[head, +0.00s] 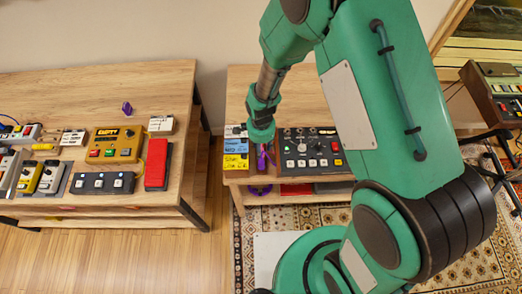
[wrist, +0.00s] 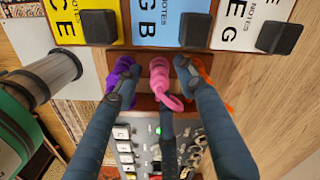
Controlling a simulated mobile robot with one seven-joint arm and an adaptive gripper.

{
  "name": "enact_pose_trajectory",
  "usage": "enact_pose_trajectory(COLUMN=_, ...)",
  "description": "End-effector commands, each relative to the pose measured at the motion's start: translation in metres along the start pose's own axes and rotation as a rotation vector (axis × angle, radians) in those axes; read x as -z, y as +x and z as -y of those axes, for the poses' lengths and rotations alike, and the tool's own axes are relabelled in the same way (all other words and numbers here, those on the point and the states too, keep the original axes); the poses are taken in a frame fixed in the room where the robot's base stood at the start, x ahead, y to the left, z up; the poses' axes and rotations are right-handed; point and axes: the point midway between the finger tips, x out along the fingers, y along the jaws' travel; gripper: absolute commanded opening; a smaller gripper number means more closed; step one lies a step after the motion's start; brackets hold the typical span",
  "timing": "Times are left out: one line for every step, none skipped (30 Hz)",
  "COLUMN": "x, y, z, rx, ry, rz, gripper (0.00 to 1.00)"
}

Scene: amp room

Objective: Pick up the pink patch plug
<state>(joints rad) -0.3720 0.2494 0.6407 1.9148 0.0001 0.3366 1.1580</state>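The pink patch plug (wrist: 158,68) stands in the middle of a row of three plugs on a dark wooden holder in the wrist view, its pink loop curling toward the mixer. A purple plug (wrist: 122,66) is to its left and an orange plug (wrist: 203,72) to its right. My gripper (wrist: 155,75) has its dark blue fingers spread apart around the pink plug, with gaps at both sides. The outer fingertips overlap the purple and orange plugs in view; whether they touch is unclear. In the head view my gripper (head: 263,148) is low over the right table, mostly hiding the plugs.
Yellow (wrist: 70,18), blue (wrist: 170,22) and white (wrist: 245,22) note boxes stand close behind the plugs. A dark mixer (head: 308,150) is right beside them. The left table (head: 60,90) holds pedals and a separate purple object (head: 127,107).

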Motion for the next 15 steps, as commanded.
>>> enact_pose_trajectory(x=0.0000, y=0.0000, z=0.0000, rx=0.000, ry=0.000, rz=0.000, gripper=0.40)
enact_pose_trajectory(x=0.0000, y=0.0000, z=0.0000, rx=0.000, ry=0.000, rz=0.000, gripper=0.34)
enact_pose_trajectory(x=0.0000, y=0.0000, z=0.0000, rx=0.000, ry=0.000, rz=0.000, gripper=0.26)
enact_pose_trajectory(x=0.0000, y=0.0000, z=0.0000, rx=0.000, ry=0.000, rz=0.000, gripper=0.20)
enact_pose_trajectory(x=0.0000, y=0.0000, z=0.0000, rx=0.000, ry=0.000, rz=0.000, gripper=0.14)
enact_pose_trajectory(x=0.0000, y=0.0000, z=0.0000, rx=0.000, ry=0.000, rz=0.000, gripper=0.06)
enact_pose_trajectory(x=0.0000, y=0.0000, z=0.0000, rx=0.000, ry=0.000, rz=0.000, gripper=0.00)
enact_pose_trajectory(x=0.0000, y=0.0000, z=0.0000, rx=0.000, ry=0.000, rz=0.000, gripper=0.00)
enact_pose_trajectory(x=0.0000, y=0.0000, z=0.0000, rx=0.000, ry=0.000, rz=0.000, gripper=0.00)
enact_pose_trajectory(x=0.0000, y=-0.0001, z=0.0000, rx=0.000, ry=0.000, rz=0.000, gripper=0.00)
enact_pose_trajectory(x=0.0000, y=-0.0001, z=0.0001, rx=0.000, ry=0.000, rz=0.000, gripper=0.00)
enact_pose_trajectory(x=0.0000, y=-0.0001, z=0.0001, rx=0.000, ry=0.000, rz=0.000, gripper=0.00)
enact_pose_trajectory(x=0.0000, y=-0.0001, z=0.0001, rx=0.000, ry=0.000, rz=0.000, gripper=0.00)
enact_pose_trajectory(x=0.0000, y=-0.0001, z=0.0001, rx=0.000, ry=0.000, rz=0.000, gripper=0.00)
enact_pose_trajectory(x=0.0000, y=-0.0002, z=0.0001, rx=0.000, ry=0.000, rz=0.000, gripper=0.00)
